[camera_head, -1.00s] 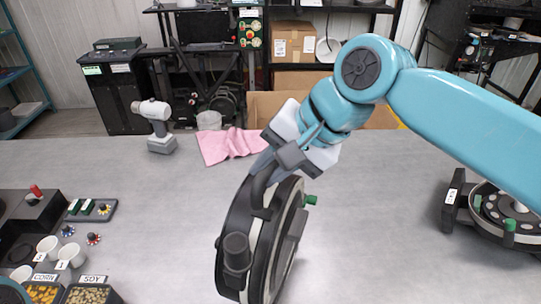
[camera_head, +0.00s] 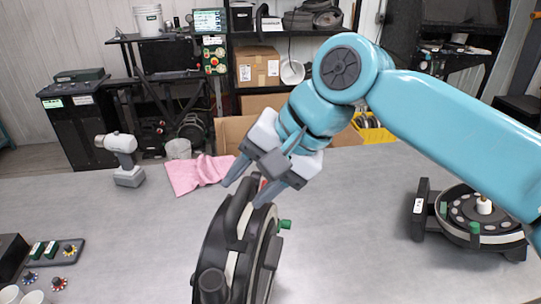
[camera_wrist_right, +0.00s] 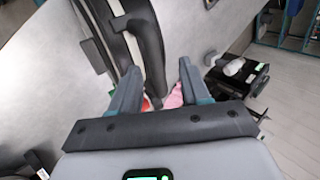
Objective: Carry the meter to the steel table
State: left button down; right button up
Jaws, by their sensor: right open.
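A black, round meter (camera_head: 268,250) with a pale rim band and a green knob stands on edge at the bottom middle of the head view. Its dark curved handle (camera_wrist_right: 148,50) shows in the wrist view. My right gripper (camera_head: 241,194) is open at the top of this meter, its fingertips close to the handle's upper end. In the wrist view the two fingers (camera_wrist_right: 157,82) are spread, with the handle end between or just beyond them; contact is unclear. The meter's lower part is cut off. My left gripper is out of view.
The grey table (camera_head: 345,215) is bare around the middle. A second meter (camera_head: 470,218) lies flat at the right. A pink cloth (camera_head: 195,173), a drill (camera_head: 122,158) and a small knob panel (camera_head: 52,252) are at the left. Shelves with boxes stand behind.

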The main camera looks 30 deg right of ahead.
jog(key=p+v, duration=0.1)
jog(key=v, duration=0.7)
jog(key=shift+s+r, duration=0.15)
jog(key=shift+s, duration=0.05)
jog(key=shift+w+d, duration=0.1)
